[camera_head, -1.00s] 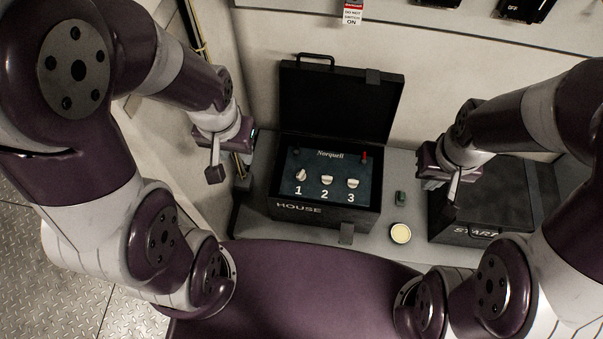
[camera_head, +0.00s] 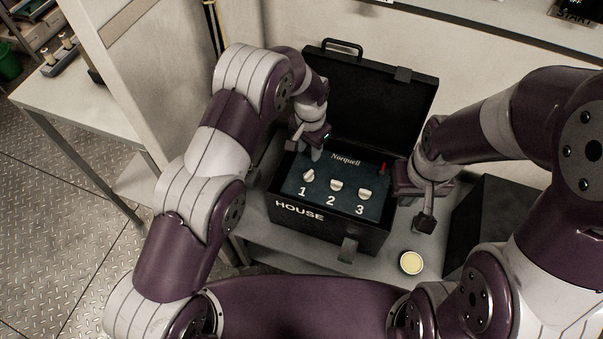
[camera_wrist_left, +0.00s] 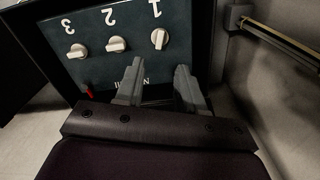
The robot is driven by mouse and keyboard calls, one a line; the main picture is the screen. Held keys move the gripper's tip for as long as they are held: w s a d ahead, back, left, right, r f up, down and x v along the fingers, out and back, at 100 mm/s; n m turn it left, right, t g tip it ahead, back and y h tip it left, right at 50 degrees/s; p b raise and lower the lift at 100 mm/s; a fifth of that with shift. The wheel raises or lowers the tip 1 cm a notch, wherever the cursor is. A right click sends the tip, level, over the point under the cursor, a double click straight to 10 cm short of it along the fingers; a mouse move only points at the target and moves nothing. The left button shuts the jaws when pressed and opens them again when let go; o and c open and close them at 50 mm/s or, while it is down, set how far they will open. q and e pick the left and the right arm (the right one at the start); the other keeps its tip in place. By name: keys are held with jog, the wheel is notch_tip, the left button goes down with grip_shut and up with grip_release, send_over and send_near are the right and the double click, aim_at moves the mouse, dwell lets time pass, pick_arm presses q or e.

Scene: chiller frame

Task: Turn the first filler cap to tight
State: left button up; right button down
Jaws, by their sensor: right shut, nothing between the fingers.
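The first filler cap (camera_head: 309,176) is the pale knob above the number 1 on the dark panel (camera_head: 345,202) of the black case marked HOUSE. It also shows in the left wrist view (camera_wrist_left: 159,39), where the panel appears upside down. My left gripper (camera_head: 316,155) hangs over the panel's back left part, behind the first cap. In the left wrist view its two fingers (camera_wrist_left: 158,78) are apart with nothing between them, and the cap lies beyond their tips. My right gripper (camera_head: 425,222) is shut and empty, just right of the case.
Caps 2 (camera_head: 336,185) and 3 (camera_head: 364,195) sit right of the first. A red lever (camera_head: 383,168) stands at the panel's back right. The raised lid (camera_head: 375,95) stands behind. A round yellowish lid (camera_head: 411,262) lies on the shelf, near a second black case (camera_head: 490,215).

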aim_at(309, 174)
pick_arm(q)
notch_tip(309, 174, down, 11)
jog(key=shift+f, duration=0.1)
grip_shut()
